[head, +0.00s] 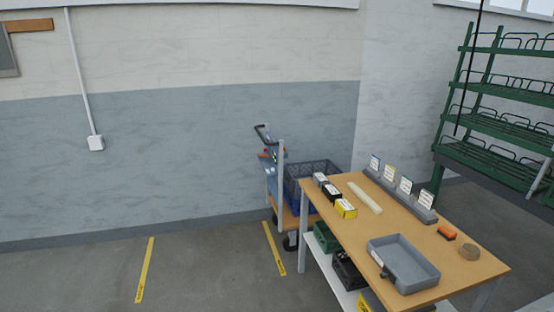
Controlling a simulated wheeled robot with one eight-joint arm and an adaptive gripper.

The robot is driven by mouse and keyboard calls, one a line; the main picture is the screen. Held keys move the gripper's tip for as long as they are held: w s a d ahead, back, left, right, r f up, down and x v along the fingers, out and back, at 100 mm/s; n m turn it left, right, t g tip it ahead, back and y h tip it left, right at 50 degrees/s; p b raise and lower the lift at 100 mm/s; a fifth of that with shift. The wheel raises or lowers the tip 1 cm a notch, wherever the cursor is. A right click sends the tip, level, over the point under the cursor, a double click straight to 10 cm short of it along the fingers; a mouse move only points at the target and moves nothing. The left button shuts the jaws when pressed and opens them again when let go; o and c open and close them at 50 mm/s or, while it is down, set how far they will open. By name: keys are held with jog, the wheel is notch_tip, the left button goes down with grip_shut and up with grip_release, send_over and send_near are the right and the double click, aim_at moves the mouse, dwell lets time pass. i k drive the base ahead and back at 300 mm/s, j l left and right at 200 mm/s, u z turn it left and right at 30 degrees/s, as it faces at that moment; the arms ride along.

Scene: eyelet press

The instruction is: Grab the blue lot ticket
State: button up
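A grey ticket rack (400,196) stands along the far right edge of the wooden table and holds several upright white tickets. The ticket at the rack's far left end (375,163) seems to carry a blue mark at its top; the print is too small to read. My gripper is not in view.
The wooden table (405,257) also bears a grey tray (404,262), small boxes (346,209), a pale strip (364,197), an orange-and-black item (447,232) and a brown lump (470,251). A cart with a dark crate (312,170) stands behind. Floor at left is clear.

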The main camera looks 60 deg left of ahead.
aim_at(375, 160)
jog(key=i+j+u, duration=0.2)
jog(key=j, duration=0.25)
jog(key=j+u, duration=0.25)
jog(key=j, duration=0.2)
jog(key=i+j+u, duration=0.2)
jog(key=j, duration=0.2)
jog(key=i+j+u, duration=0.2)
jog(key=j, duration=0.2)
jog(key=i+j+u, duration=0.2)
jog(key=j, duration=0.15)
jog(key=i+j, duration=0.15)
jog(key=i+j+z, duration=0.1)
jog(key=j, duration=0.25)
jog(key=i+j+z, duration=0.1)
jog(key=z, duration=0.25)
jog(key=i+j+z, duration=0.1)
jog(key=j+z, duration=0.25)
jog(key=i+j+z, duration=0.1)
jog(key=z, duration=0.25)
jog(key=i+j+z, duration=0.15)
jog(key=j+z, duration=0.2)
jog(key=j, duration=1.05)
jog(key=j+z, duration=0.35)
jog(key=j, duration=2.9)
jog(key=k, duration=0.05)
